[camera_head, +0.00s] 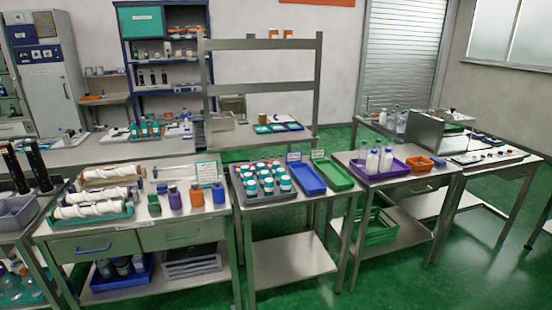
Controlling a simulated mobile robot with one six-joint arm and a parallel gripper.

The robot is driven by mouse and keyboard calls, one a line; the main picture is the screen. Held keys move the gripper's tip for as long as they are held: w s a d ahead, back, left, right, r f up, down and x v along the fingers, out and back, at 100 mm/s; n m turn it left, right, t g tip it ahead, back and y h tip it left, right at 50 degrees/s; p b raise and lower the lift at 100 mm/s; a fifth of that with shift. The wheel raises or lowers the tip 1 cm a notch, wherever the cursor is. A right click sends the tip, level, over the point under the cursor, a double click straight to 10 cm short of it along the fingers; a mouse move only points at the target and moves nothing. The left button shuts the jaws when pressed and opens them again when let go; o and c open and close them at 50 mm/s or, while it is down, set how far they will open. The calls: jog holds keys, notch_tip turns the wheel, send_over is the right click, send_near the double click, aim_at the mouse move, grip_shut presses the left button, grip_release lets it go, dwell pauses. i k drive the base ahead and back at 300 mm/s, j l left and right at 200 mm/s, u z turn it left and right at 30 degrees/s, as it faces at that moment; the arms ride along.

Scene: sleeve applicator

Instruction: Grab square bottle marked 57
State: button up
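No number 57 can be read on any bottle at this size, so I cannot tell which one is the square bottle marked 57. A grey tray (246,203) on the middle table holds several white and teal containers (285,183). White bottles (386,160) stand in a purple tray (404,172) on the right-hand table. My gripper is not in view.
Empty blue (307,180) and green (332,175) trays lie beside the grey tray. White rolls (92,208) lie in a holder at left. An orange bin (419,164) sits at right. Lower shelves hold a blue crate (122,275) and a green crate (378,228). Green floor (410,285) is clear in front.

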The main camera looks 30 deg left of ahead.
aim_at(385, 161)
jog(key=u, duration=0.25)
jog(key=i+l, duration=0.1)
jog(key=i, duration=0.7)
jog(key=i+l, duration=0.1)
jog(key=i, duration=0.7)
jog(key=i+l, duration=0.1)
jog(key=i, duration=0.65)
jog(key=i+l, duration=0.1)
jog(key=i, duration=0.7)
jog(key=i+l, duration=0.1)
jog(key=i, duration=0.7)
